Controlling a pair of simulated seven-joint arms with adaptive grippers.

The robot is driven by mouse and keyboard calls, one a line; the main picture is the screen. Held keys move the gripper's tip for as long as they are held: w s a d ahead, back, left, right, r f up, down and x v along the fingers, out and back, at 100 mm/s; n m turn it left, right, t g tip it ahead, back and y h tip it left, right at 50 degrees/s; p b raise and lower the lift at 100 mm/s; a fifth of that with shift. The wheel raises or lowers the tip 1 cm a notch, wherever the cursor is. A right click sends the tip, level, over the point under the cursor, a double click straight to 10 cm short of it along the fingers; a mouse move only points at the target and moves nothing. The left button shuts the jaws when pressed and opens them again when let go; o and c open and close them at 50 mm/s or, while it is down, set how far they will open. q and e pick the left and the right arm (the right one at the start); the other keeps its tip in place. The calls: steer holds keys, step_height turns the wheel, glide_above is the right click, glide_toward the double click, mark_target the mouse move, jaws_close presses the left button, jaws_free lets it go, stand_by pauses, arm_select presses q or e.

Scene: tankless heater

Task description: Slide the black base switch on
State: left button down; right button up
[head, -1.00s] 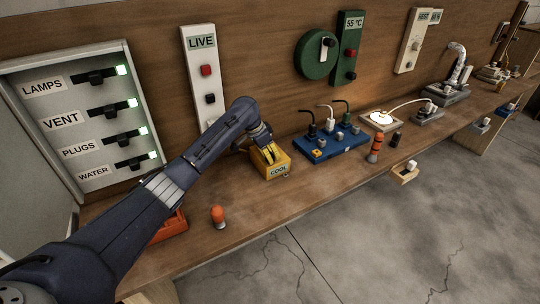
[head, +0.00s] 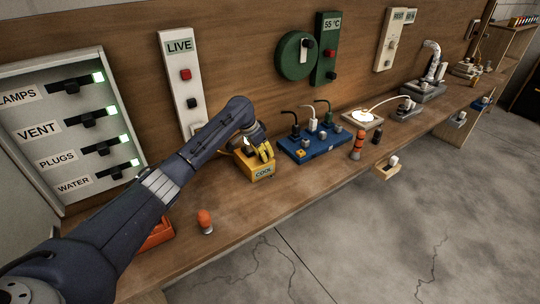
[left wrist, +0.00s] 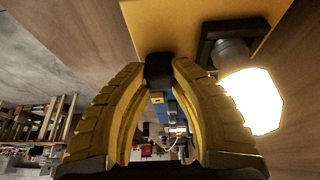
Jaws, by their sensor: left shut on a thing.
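A yellow base (head: 262,176) labelled COOL sits on the wooden bench. My left gripper (head: 264,153) is on its top, coming in from the left. In the left wrist view my left gripper (left wrist: 160,75) has its yellow fingers closed at the tips around a small black switch knob (left wrist: 159,66). The knob stands against the yellow base (left wrist: 175,22). A brightly glowing bulb (left wrist: 252,100) in a dark socket is on the same base, right of the fingers. The fingers hide the knob in the head view. My right gripper is not in view.
A blue power strip (head: 312,148) with plugs stands just right of the base. An orange-topped bulb (head: 205,220) stands near the front edge, with an orange box (head: 158,235) behind my arm. A white LIVE panel (head: 180,60) is on the wall behind.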

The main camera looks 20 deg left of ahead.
arm_select(q)
steer(key=c, duration=1.1)
jaws_free()
steer(key=shift+w+d, duration=0.1)
steer(key=v, duration=1.2)
